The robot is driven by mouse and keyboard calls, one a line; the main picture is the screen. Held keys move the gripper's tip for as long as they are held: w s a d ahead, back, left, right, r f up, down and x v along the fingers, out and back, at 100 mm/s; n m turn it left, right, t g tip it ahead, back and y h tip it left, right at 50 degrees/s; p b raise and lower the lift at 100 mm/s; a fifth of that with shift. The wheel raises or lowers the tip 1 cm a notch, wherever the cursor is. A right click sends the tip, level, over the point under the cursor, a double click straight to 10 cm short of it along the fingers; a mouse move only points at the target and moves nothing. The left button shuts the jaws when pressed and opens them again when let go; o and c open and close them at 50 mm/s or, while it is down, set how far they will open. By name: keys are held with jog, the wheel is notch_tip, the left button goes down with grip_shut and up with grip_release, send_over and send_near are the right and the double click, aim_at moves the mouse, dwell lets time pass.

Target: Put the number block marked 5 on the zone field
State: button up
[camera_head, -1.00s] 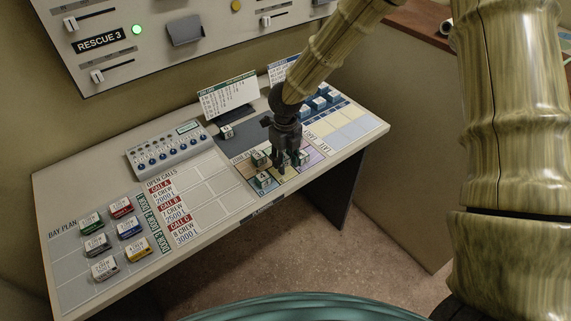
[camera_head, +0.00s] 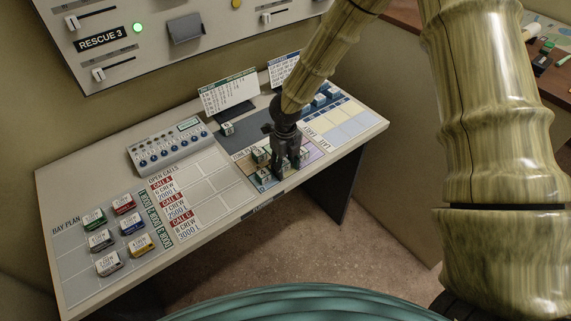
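Several small teal-sided blocks with pale marked tops stand around my gripper (camera_head: 287,166) on the coloured fields at the console's front middle. One block (camera_head: 260,155) is just left of the gripper, and another (camera_head: 263,178) is in front of it to the left. A single block (camera_head: 227,128) stands apart on the dark grey field (camera_head: 248,136). The marks are too small for me to tell which block is the 5, and I cannot make out which field is named zone. My gripper points down among the blocks, its fingers low; their gap and anything between them are unclear.
Blue blocks (camera_head: 319,101) stand in a row at the back right. Two upright cards (camera_head: 228,96) stand behind the fields. A grey keypad unit (camera_head: 166,146) and coloured crew blocks (camera_head: 123,203) are at left. Pale cells (camera_head: 348,124) at right are bare.

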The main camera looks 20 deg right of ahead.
aim_at(286, 164)
jog(key=shift+r, duration=0.1)
notch_tip(286, 164, up, 12)
jog(key=b, duration=0.3)
dwell(0.6)
